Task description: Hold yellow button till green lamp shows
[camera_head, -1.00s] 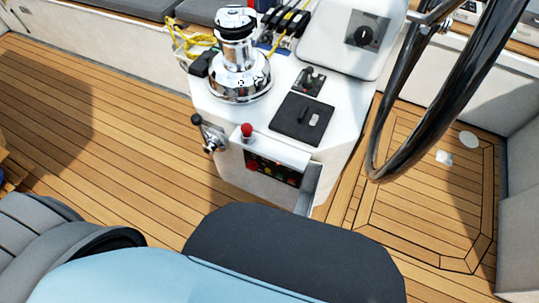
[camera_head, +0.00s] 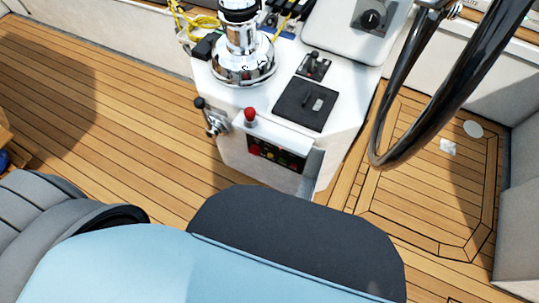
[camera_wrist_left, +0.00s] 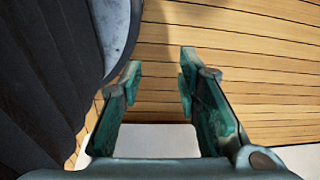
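A dark control panel (camera_head: 277,156) with small red, yellowish and greenish parts is set in the front of the white console, in the middle of the head view. A yellowish spot (camera_head: 268,152) on it looks like the yellow button, but it is very small. I cannot tell whether a green lamp is lit. My left gripper (camera_wrist_left: 160,68) shows in the left wrist view, with its greenish fingers apart and nothing between them, above the wooden deck. Neither gripper shows in the head view, and the left wrist view does not show the panel.
A chrome winch (camera_head: 243,55) stands on the console (camera_head: 340,105). A dark steering wheel (camera_head: 450,95) is at right. Teak deck (camera_head: 110,130) lies open at left.

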